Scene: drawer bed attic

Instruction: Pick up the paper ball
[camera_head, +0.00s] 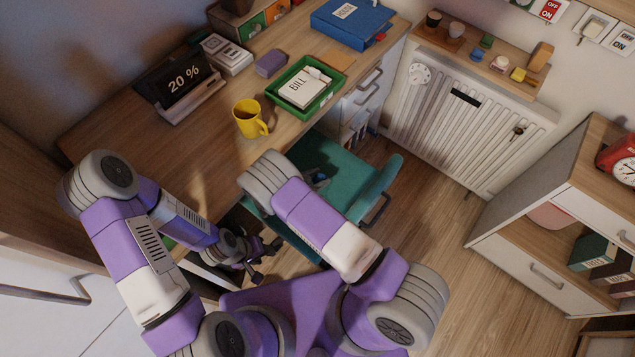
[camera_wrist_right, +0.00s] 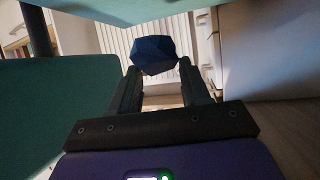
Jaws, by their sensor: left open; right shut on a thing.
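The paper ball (camera_wrist_right: 155,56) shows in the right wrist view as a dark blue, faceted lump. It sits between the fingertips of my right gripper (camera_wrist_right: 158,70), which is shut on it. In the head view the right gripper and the ball are not clearly visible; my right arm and the chair cover that area. My left gripper (camera_head: 262,260) is open and empty, low beside the desk's front edge in the head view.
A green chair (camera_head: 345,172) stands close around my right arm; its green surfaces also flank the right wrist view. The desk (camera_head: 205,150) holds a yellow mug (camera_head: 249,120) and green tray (camera_head: 335,88). A radiator (camera_head: 450,120) is behind. Floor (camera_head: 430,215) is clear at right.

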